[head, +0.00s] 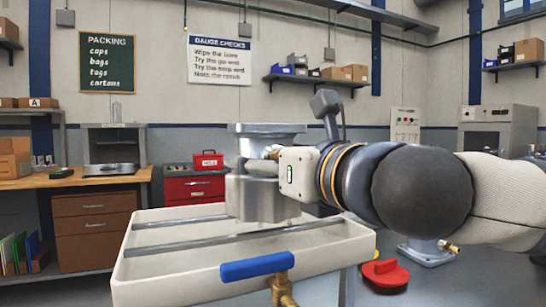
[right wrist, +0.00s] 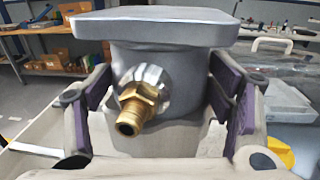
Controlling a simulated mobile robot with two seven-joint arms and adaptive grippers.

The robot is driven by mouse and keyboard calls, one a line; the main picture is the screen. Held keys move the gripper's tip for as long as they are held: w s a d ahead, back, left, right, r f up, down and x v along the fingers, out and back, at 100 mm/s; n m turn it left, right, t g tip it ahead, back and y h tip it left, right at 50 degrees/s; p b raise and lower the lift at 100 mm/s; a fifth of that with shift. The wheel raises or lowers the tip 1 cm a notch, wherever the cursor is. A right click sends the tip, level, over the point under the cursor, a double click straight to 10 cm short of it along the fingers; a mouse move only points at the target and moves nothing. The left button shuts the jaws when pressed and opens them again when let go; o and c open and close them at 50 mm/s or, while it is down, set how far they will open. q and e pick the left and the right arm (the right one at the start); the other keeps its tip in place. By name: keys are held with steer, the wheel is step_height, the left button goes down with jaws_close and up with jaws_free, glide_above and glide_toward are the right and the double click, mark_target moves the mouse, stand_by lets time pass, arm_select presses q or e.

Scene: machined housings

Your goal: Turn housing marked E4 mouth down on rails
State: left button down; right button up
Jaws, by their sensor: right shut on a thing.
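A grey metal housing (head: 255,200) with a wide flange (head: 267,129) at its top stands upright over the white basin (head: 180,270). My right gripper (head: 262,165) is shut around its body from the right. In the right wrist view, the gripper's purple-padded fingers (right wrist: 165,100) flank the housing (right wrist: 165,55), and a brass fitting (right wrist: 135,112) points toward the camera. Two metal rails (head: 185,246) cross the basin; the housing's lower end overlaps them in the picture, and I cannot tell whether it touches. No E4 mark is readable, and the mouth is not visible. My left gripper is not in view.
A blue valve handle (head: 258,266) on a brass valve (head: 282,290) projects at the basin's front. Right of the basin are a red round object (head: 385,273) and a grey flanged part (head: 425,250) with a brass fitting, partly hidden by my arm. The rails' left part is clear.

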steer(key=shift+f+b, duration=0.4)
steer(key=shift+f, duration=0.05)
stand_by(0.6)
steer(key=o, duration=2)
steer(key=shift+f, duration=0.25)
steer(key=v, duration=1.2)
steer(key=shift+r, duration=0.1)
